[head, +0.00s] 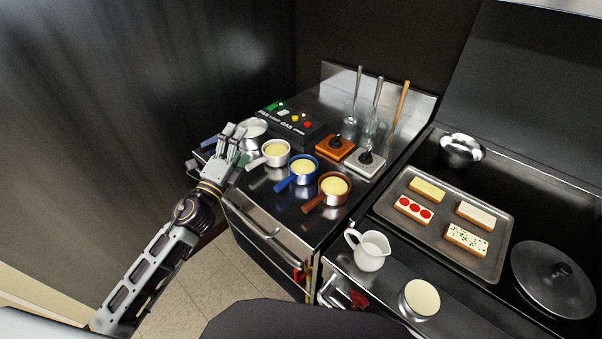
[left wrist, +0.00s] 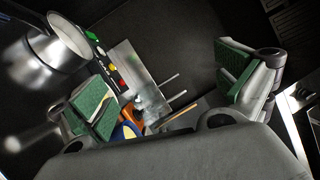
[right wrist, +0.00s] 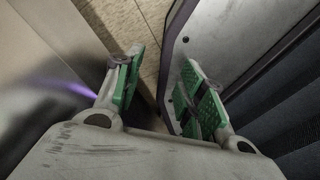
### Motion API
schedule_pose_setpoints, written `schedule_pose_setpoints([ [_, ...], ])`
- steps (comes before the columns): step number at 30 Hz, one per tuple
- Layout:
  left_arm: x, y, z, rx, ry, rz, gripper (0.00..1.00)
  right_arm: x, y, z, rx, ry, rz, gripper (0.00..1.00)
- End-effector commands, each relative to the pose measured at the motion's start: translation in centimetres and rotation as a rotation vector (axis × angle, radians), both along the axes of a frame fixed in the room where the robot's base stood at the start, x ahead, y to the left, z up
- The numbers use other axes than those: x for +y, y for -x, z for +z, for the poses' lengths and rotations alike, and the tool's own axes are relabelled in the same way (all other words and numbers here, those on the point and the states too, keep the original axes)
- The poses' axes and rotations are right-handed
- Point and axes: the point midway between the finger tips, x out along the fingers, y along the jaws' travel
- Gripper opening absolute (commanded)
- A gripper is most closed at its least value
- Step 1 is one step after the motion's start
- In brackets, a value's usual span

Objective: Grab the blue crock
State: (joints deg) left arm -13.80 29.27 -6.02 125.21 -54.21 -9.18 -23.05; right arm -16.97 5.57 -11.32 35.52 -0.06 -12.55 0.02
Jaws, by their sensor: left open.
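The blue crock (head: 302,170), a small handled pot with pale yellow contents, stands on the steel counter between a white crock (head: 275,153) and a brown crock (head: 333,188). Its handle points to the lower left. My left gripper (head: 232,146) is open and empty, left of the white crock and apart from the blue one. In the left wrist view, the left gripper (left wrist: 165,95) shows spread green pads, and a sliver of the blue crock (left wrist: 131,130) shows beside the left finger. My right gripper (right wrist: 163,92) shows only in the right wrist view, open and empty.
A steel pot (head: 253,131) stands close behind my left gripper. A control box (head: 290,122) and two utensil stands (head: 335,148) are behind the crocks. To the right are a white jug (head: 369,250), a tray (head: 400,212) of decorated slabs and a lidded pan (head: 552,280).

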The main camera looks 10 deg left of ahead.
Motion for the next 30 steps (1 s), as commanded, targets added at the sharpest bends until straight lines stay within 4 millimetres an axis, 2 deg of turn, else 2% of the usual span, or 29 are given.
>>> schedule_pose_setpoints([
  [3, -1.6, -0.1, 1.1, -0.071, -0.16, -0.076, 1.0, 0.4, 0.0, 0.0, 0.0, -0.004, -0.002, 0.4],
  [8, -3.7, 0.1, 1.6, -0.154, -0.378, -0.179, 1.0, 0.9, 0.0, -0.1, 0.0, -0.01, -0.003, 0.4],
  [16, -6.2, 0.8, 0.4, -0.258, -0.754, -0.352, 1.0, 1.2, 0.0, -0.1, 0.0, -0.013, -0.004, 0.4],
  [22, -6.6, 1.2, -1.9, -0.303, -1.034, -0.48, 1.0, 1.1, 0.0, -0.1, -0.001, -0.012, -0.004, 0.4],
  [30, -5.1, 1.6, -5.3, -0.313, -1.355, -0.631, 1.0, 0.3, 0.0, -0.1, 0.0, -0.003, -0.001, 0.4],
])
